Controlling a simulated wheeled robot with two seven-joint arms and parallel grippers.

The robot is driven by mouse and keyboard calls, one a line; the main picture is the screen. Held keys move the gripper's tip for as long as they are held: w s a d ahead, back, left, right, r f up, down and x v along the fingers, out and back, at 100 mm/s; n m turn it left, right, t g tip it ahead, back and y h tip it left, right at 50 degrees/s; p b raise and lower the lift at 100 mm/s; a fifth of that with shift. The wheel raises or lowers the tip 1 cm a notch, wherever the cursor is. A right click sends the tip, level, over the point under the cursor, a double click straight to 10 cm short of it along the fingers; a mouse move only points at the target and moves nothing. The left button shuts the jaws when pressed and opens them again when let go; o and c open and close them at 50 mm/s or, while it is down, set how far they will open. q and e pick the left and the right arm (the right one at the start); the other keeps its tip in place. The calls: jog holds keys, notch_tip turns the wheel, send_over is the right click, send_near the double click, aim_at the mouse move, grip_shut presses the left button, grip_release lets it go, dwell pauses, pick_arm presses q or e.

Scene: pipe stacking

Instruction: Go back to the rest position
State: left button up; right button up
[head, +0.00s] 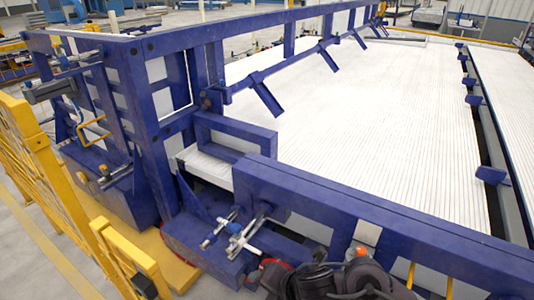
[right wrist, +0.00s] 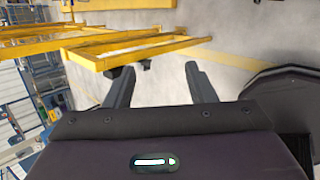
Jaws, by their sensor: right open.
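My right gripper (right wrist: 160,84) shows in the right wrist view with its two dark fingers apart. Nothing is between the fingers; grey floor shows behind the gap. My left gripper is not seen in either view. Many white pipes (head: 350,110) lie side by side in a wide flat layer across the blue machine in the head view. Dark arm parts that appear to be mine show at the bottom edge of the head view, with no fingers visible there.
A blue steel frame (head: 165,75) stands at the left, and a long blue beam (head: 380,215) crosses the front. Metal clamps (head: 237,238) sit near the beam's left end. A yellow fence (head: 40,160) is at the far left; yellow rails (right wrist: 130,50) show beyond the right gripper.

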jog(key=s+d+r+m+t+h, duration=0.25)
jog(key=d+r+m, duration=0.2)
jog(key=m, duration=1.15)
jog(key=s+d+f+m+g+h, duration=0.2)
jog(key=s+d+f+m, duration=0.1)
jog(key=s+d+m, duration=0.4)
jog(key=s+d+f+m+g+h, duration=0.1)
jog(key=s+d+f+m+g, duration=0.2)
jog(key=d+m, duration=0.4)
notch_tip(320, 180, down, 30)
jog(key=s+d+n+g, duration=0.1)
jog(key=s+n, duration=0.1)
jog(key=s+d+f, duration=0.2)
jog(key=s+f, duration=0.6)
jog(key=s, duration=0.2)
jog(key=s+d+f+g, duration=0.1)
jog(key=s+f, duration=0.8)
jog(key=shift+s+d+f, duration=0.15)
jog(key=shift+s+d, duration=0.2)
jog(key=shift+s, duration=0.05)
